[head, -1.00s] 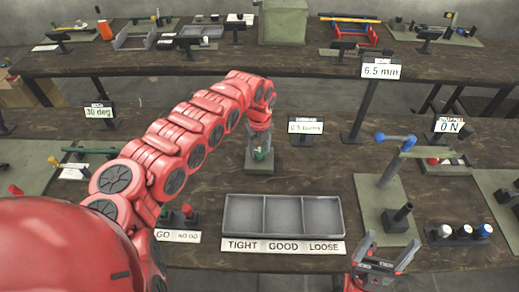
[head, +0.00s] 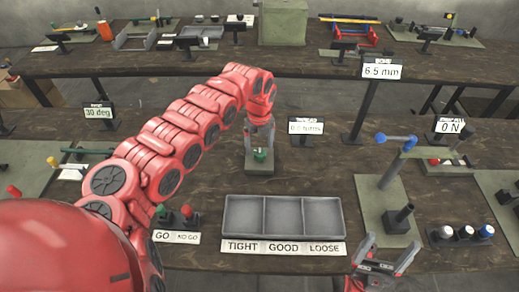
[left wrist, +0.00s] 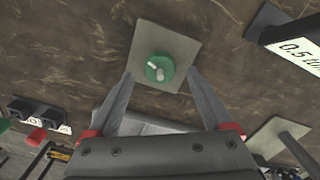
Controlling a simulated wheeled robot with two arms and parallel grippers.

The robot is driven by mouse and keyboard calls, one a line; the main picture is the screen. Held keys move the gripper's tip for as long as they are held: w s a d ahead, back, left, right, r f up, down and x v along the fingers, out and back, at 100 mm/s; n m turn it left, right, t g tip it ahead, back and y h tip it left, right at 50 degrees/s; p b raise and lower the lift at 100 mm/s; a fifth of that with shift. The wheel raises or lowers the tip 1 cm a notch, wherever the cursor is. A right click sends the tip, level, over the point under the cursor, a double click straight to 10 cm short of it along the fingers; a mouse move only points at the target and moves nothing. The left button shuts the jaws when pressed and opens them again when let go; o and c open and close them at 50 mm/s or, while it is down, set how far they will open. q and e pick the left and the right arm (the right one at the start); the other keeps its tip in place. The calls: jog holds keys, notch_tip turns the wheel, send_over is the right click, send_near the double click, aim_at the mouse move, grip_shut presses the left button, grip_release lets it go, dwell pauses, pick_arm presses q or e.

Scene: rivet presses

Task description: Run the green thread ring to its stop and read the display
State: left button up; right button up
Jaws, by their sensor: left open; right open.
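The green thread ring (head: 260,155) sits on a small grey plate (head: 259,169) behind the tray, with a pale stud end showing at its middle in the left wrist view (left wrist: 160,68). My left gripper (head: 260,147) is open and points down just above the ring. Its fingers lie on either side of the ring in the left wrist view and do not appear to touch it. The display (head: 306,128) stands to the right of the ring; the left wrist view shows its cut-off text starting "0.5 tu" (left wrist: 300,52). My right gripper (head: 385,262) is open and empty at the front right.
A three-compartment tray (head: 283,217) labelled TIGHT, GOOD and LOOSE lies in front. GO and NO GO gauges (head: 176,215) stand to its left. A blue-handled fixture (head: 395,140) stands to the right. Bare table lies around the ring's plate.

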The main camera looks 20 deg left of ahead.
aim_at(259, 152)
pick_arm(q)
notch_tip(259, 152, up, 15)
jog(key=b, duration=0.3)
dwell(0.9)
